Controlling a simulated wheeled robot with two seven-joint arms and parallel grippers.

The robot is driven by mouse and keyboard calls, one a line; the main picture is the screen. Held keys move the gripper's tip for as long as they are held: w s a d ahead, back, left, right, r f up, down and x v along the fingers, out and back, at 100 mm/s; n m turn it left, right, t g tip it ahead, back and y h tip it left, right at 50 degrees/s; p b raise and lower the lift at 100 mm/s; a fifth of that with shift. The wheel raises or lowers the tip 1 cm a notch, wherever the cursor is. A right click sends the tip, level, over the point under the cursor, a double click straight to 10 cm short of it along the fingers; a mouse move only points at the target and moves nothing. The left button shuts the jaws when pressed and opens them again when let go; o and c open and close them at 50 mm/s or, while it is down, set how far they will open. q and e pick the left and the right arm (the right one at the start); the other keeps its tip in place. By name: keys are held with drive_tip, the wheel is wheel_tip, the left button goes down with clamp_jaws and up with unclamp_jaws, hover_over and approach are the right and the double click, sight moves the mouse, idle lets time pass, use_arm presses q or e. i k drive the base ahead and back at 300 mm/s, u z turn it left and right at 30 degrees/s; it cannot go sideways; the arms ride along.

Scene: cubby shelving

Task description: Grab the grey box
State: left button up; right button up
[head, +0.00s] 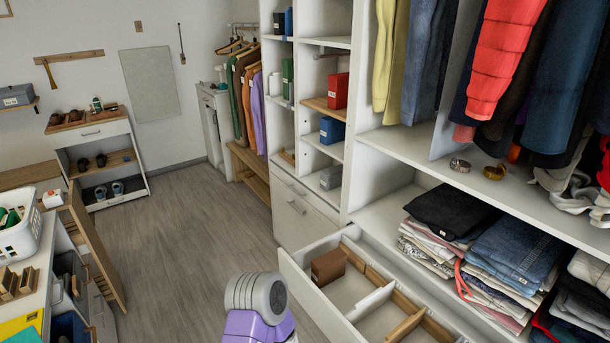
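A small grey box (331,176) sits in a low cubby of the white shelving, below a blue box (333,130). Another grey box (16,96) rests on a small wall shelf at the far left. I cannot tell which of the two the task means. A grey and purple part of my own arm shows at the bottom middle. Neither of my grippers is in view.
An open drawer (290,268) with dividers and a brown box (328,266) juts out below the shelving. A red box (338,91) sits in a higher cubby. Folded clothes fill the right side. The wooden floor (190,225) in the middle is clear.

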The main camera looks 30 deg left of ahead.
sight(330, 178)
drive_tip(key=u, duration=1.15)
drive_tip(key=i, duration=1.2)
drive_tip(key=u, duration=0.65)
drive_tip(key=i, duration=1.95)
drive_tip(key=z, duration=0.7)
drive_tip(key=i, duration=0.3)
drive_tip(key=z, duration=0.25)
